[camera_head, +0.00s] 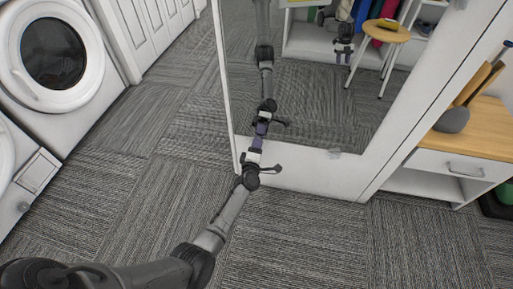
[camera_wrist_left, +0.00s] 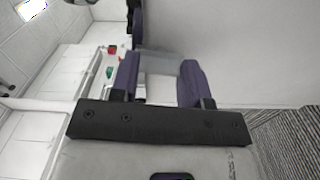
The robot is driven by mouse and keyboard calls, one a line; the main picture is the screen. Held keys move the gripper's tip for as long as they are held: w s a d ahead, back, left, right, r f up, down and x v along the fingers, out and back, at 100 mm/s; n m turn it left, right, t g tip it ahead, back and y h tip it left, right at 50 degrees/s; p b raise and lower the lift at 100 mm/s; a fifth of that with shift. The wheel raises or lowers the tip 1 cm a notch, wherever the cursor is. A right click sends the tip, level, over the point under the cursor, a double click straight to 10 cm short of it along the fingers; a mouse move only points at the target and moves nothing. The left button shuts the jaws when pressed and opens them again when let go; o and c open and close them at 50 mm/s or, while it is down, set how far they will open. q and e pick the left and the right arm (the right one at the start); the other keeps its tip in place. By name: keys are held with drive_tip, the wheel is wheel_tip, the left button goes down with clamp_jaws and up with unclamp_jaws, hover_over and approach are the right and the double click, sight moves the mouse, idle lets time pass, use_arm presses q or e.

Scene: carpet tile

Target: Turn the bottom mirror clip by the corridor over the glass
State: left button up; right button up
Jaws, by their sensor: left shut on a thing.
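The mirror (camera_head: 310,105) is set in a white door panel, its bottom edge just above the panel's lower white border. My left gripper (camera_head: 258,138), with purple fingers, is at that bottom edge, towards the left side. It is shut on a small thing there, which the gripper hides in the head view. In the left wrist view, a pale translucent piece, which looks like the clip (camera_wrist_left: 162,64), shows between the purple fingers of the left gripper (camera_wrist_left: 160,80). Its exact angle is hard to tell. Another clear clip (camera_head: 334,153) sits further right on the bottom edge.
A washing machine (camera_head: 55,55) stands at the left. A wooden-topped cabinet (camera_head: 460,150) with a drawer stands to the right. The stool and shelves in the mirror are reflections. Grey carpet (camera_head: 130,190) is clear in front of the panel.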

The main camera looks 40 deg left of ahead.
use_arm(q)
drive_tip(key=shift+n, duration=0.6)
drive_tip(key=o, duration=0.9)
drive_tip(key=shift+p+v, duration=3.2)
drive_tip(key=shift+v, duration=3.8)
